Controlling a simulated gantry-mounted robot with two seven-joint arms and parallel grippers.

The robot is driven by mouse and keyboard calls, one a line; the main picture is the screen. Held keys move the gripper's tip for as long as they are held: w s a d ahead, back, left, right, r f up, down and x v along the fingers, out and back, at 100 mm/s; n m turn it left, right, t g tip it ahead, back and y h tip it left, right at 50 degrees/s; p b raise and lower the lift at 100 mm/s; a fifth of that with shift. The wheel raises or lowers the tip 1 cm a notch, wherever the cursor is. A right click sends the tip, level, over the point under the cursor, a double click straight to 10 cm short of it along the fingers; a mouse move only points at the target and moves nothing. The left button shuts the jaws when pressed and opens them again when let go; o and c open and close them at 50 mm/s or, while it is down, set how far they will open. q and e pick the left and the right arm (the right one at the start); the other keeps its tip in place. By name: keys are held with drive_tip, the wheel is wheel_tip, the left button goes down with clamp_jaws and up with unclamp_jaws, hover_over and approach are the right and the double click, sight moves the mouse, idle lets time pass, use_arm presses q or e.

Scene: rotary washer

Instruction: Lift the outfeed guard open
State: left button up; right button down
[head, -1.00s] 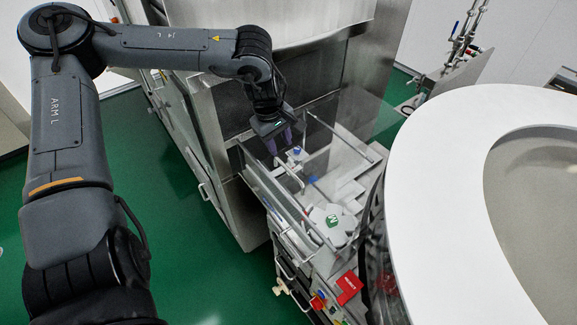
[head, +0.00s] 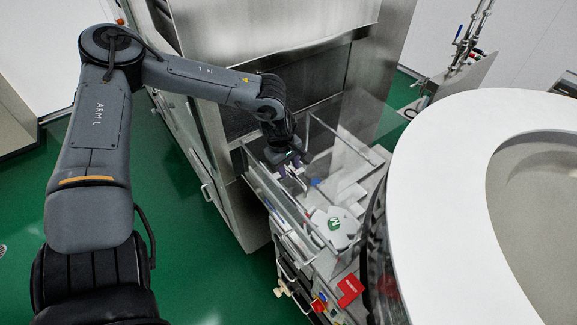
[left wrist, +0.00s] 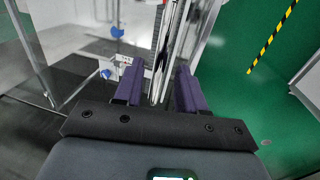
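The outfeed guard is a clear panel with a metal frame (head: 262,190) along the side of the outfeed, beside the steel washer. A pale handle-like bar (head: 292,178) shows just below my left gripper (head: 287,160). In the left wrist view the two purple fingers of my left gripper (left wrist: 159,88) are apart. A metal rail (left wrist: 168,50) runs up the picture between them. I cannot tell whether either finger touches it. The guard looks lowered. My right gripper is not in view.
The steel washer housing (head: 275,40) stands behind the outfeed. A large white ring-shaped top (head: 430,190) is close on the right. Green floor is free at left.

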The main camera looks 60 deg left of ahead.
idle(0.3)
use_arm(q)
clamp_jaws()
idle(0.3)
